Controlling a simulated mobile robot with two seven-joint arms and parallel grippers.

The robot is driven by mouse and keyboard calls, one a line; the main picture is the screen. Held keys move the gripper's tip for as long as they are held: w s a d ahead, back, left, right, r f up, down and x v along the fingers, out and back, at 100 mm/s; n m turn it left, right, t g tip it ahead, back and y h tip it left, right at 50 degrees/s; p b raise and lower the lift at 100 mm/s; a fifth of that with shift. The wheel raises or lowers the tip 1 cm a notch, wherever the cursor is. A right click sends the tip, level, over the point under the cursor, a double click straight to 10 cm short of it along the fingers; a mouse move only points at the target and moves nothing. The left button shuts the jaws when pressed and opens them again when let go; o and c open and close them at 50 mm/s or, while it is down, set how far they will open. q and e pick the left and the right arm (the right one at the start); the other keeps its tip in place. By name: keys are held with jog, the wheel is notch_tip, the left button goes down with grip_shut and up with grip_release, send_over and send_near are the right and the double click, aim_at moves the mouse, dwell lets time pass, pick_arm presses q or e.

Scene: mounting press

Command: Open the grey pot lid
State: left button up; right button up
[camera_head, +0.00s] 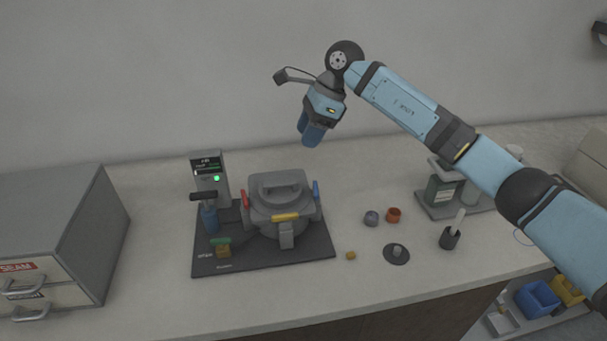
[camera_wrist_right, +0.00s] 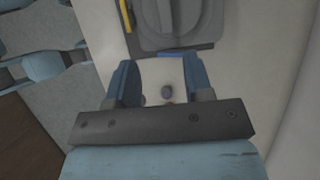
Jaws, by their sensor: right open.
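The grey pot lid (camera_head: 280,186) with its raised handle sits on top of the grey pot (camera_head: 285,216). The pot has red, yellow and blue tabs around it and stands on a dark base plate (camera_head: 300,252). My right gripper (camera_head: 310,140) is open and empty, above and to the right of the pot. In the right wrist view its two blue fingers (camera_wrist_right: 160,80) are spread apart. The lid (camera_wrist_right: 175,15) shows at the top of that view, beyond the fingers. My left gripper is in neither view.
A press column with a green light (camera_head: 212,180) stands left of the pot. A grey drawer cabinet (camera_head: 60,235) is at the left. Small pieces, including a reddish cup (camera_head: 393,214) and a round dark disc (camera_head: 396,254), lie right of the pot.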

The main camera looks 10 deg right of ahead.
jog(key=p, duration=0.1)
send_near(287, 182)
jog(key=shift+h, duration=0.3)
jog(key=x, duration=0.8)
jog(key=shift+a+r, duration=0.1)
jog(key=shift+a, duration=0.15)
jog(key=shift+c, duration=0.5)
grip_shut()
